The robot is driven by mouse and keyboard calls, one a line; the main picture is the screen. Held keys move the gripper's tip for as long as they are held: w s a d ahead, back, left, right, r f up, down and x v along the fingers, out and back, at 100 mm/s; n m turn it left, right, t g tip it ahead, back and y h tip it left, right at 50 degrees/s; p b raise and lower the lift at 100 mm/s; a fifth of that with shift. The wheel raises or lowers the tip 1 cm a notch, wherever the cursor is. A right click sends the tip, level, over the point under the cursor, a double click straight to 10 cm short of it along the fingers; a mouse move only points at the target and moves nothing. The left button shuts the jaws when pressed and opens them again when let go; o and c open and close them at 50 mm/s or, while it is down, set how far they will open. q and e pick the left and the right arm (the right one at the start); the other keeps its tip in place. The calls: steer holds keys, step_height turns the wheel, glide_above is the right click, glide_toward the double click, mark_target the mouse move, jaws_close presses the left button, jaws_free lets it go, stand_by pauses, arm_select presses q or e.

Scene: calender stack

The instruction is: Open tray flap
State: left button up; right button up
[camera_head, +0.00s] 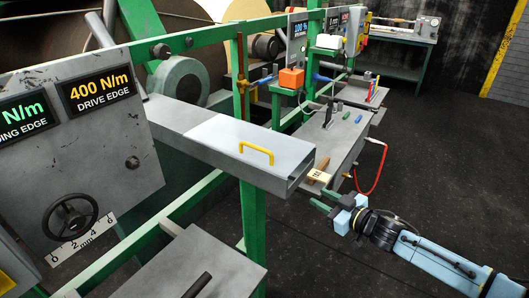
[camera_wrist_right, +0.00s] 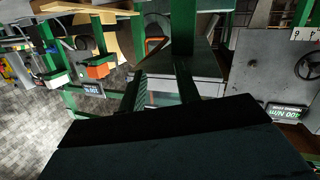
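The grey tray (camera_head: 190,128) runs out from the machine toward the right in the head view. Its pale flap (camera_head: 225,141) lies flat over the outer end and looks closed. A yellow handle (camera_head: 256,152) stands on the flap. My right gripper (camera_head: 323,202) is right of and below the tray's open end, apart from the flap and handle. In the right wrist view its two green fingers (camera_wrist_right: 160,88) are spread, with nothing seen held between them. My left gripper is not in view.
A grey bench (camera_head: 335,138) with small tools and a wooden piece (camera_head: 318,171) stands behind my right gripper. A red cable (camera_head: 379,170) hangs from it. A green post (camera_head: 253,215) stands under the tray. An orange block (camera_head: 291,78) is farther back. Dark floor lies open at right.

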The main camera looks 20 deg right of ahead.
mark_target(265, 151)
steer(key=s+a+r+n+y, duration=0.1)
steer(key=a+r+n+y, duration=0.15)
steer(key=r, duration=0.45)
steer(key=s+a+r+n+y, duration=0.1)
steer(key=a+r+y, duration=0.25)
steer(key=r, duration=0.25)
steer(key=shift+g+h, duration=0.4)
steer(key=x, duration=1.3)
steer(key=shift+w+a+r+p, duration=0.15)
steer(key=shift+w+r+p, duration=0.15)
steer(key=shift+p, duration=0.1)
steer(key=shift+c, duration=0.4)
jaws_close()
